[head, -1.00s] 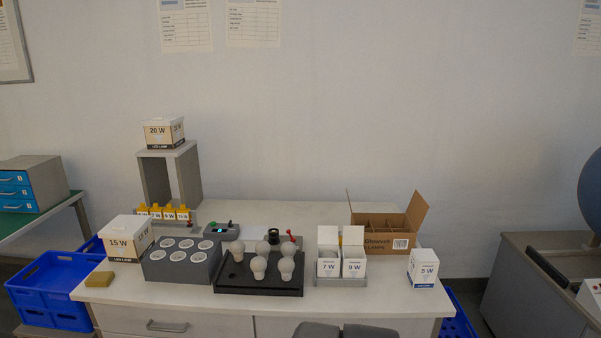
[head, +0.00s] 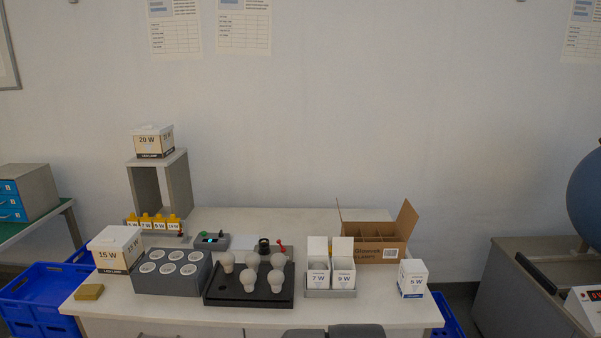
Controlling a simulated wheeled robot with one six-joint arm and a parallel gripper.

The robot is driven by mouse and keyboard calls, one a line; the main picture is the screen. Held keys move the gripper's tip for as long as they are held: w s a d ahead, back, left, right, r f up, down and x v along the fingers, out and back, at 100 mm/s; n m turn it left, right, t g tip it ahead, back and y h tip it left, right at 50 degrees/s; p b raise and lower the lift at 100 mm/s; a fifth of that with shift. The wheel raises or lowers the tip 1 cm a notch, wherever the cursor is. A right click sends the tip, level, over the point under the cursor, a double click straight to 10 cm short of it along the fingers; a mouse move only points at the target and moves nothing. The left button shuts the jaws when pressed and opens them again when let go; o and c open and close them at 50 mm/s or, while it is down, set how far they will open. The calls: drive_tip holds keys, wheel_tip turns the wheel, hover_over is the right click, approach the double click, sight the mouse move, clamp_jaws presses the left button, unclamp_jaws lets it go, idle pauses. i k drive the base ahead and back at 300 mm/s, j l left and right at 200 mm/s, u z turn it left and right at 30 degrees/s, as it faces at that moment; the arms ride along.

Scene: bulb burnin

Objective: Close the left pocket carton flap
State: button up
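A grey two-pocket holder (head: 330,294) stands near the front edge of the table, right of centre. Its left pocket holds a white 7 W carton (head: 318,279), and its right pocket holds a white 9 W carton (head: 342,279). On the left carton a white flap (head: 317,246) stands up at the back, so its top is open. The right carton has a similar raised flap (head: 343,246). The insides are too small to make out. My gripper does not show clearly anywhere in the head view.
A black tray with several bulbs (head: 248,297) stands left of the holder, beside a grey block with round sockets (head: 172,272). An open brown box (head: 380,254) is behind right. A small white carton (head: 412,279) stands at right.

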sight(317, 245)
drive_tip(key=i+l+u, duration=0.15)
drive_tip(key=i+u, duration=0.3)
drive_tip(key=i, duration=0.75)
